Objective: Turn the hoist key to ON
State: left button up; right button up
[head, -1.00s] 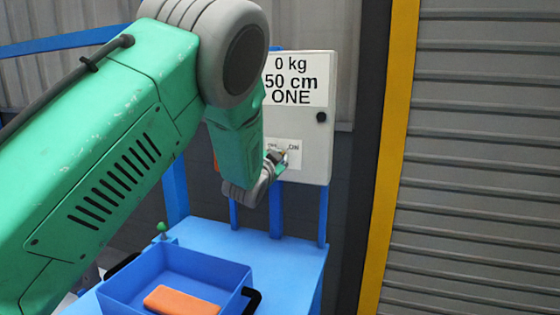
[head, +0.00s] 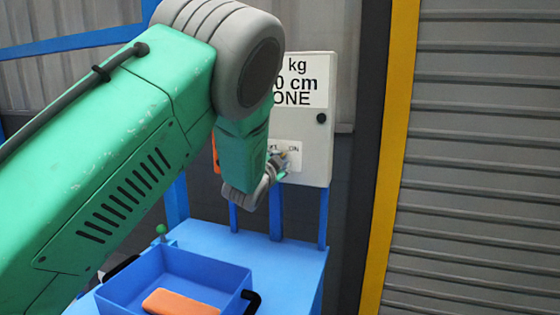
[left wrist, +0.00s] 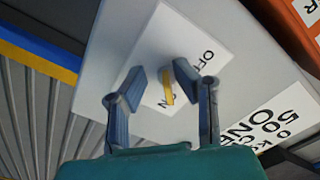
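The hoist key is a small yellow, brass-like bar (left wrist: 167,86) on a white label plate (left wrist: 190,45) with OFF and ON lettering. My left gripper (left wrist: 162,78) is at the plate, with its two fingers apart on either side of the key. The key looks nearer the right finger in the left wrist view; I cannot tell whether they touch. The key's lower end lies beside the partly covered ON lettering. In the head view my left gripper (head: 279,163) is at the plate's left part and hides most of the key. My right gripper is not in view.
The grey control box (head: 318,155) carries a display sign (head: 305,90), partly covered by my arm. Below is a blue bench (head: 285,270) with a blue tray (head: 180,260) holding an orange block (head: 180,302). A shutter (head: 480,160) stands at the right.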

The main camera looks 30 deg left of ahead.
pick_arm(q)
jog(key=shift+a+r, duration=0.15)
jog(key=shift+r, duration=0.05)
jog(key=v, duration=1.2)
jog(key=shift+f, duration=0.25)
jog(key=shift+w, duration=0.1)
